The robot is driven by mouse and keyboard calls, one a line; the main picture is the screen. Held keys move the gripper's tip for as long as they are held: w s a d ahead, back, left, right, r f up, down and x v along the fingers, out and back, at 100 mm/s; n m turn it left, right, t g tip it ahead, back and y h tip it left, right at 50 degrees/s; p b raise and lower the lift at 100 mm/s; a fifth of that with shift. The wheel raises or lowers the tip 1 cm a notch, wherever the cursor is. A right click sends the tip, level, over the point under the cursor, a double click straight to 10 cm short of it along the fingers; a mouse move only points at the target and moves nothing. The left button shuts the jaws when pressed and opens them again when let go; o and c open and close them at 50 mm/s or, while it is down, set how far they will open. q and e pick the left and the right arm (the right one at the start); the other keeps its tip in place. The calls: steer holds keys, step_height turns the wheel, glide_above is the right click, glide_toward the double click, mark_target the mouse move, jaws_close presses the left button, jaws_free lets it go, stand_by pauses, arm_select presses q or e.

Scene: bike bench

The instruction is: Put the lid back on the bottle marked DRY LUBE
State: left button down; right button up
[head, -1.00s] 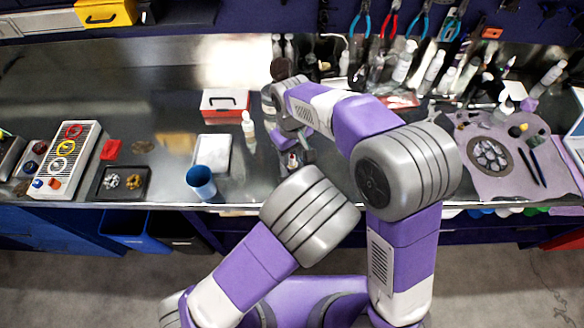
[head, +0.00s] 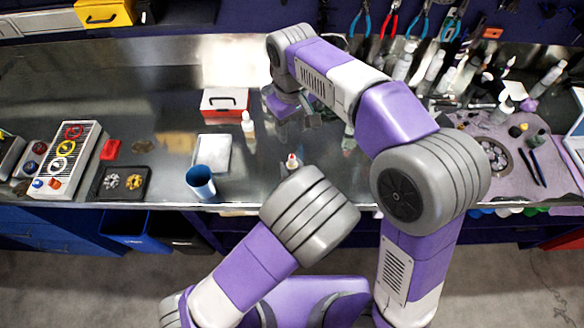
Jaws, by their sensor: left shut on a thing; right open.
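A small pale bottle with a red tip (head: 292,161) shows just above my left arm's big grey joint, near the bench's front edge. Its lower part is hidden and its label cannot be read. My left gripper is mostly hidden behind that joint, shut on this bottle. My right gripper (head: 303,121) is open, above the bench and behind the bottle, apart from it. Nothing shows between its fingers. A second small white bottle with an orange tip (head: 248,122) stands left of my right gripper. I cannot tell which one is marked DRY LUBE.
A blue cup (head: 201,181) stands at the front edge beside a pale tray (head: 213,153). A red and white box (head: 225,101) is behind them. Several bottles and tools crowd the back right. A purple mat (head: 520,165) lies at right. The left back of the bench is clear.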

steer(key=shift+r, duration=0.55)
arm_select(q)
steer(key=c, duration=0.6)
jaws_free()
steer(key=p+v, duration=0.1)
steer(key=v, duration=0.6)
steer(key=shift+r, duration=0.1)
steer(key=shift+s, duration=0.25)
arm_select(e)
steer(key=shift+r, duration=0.55)
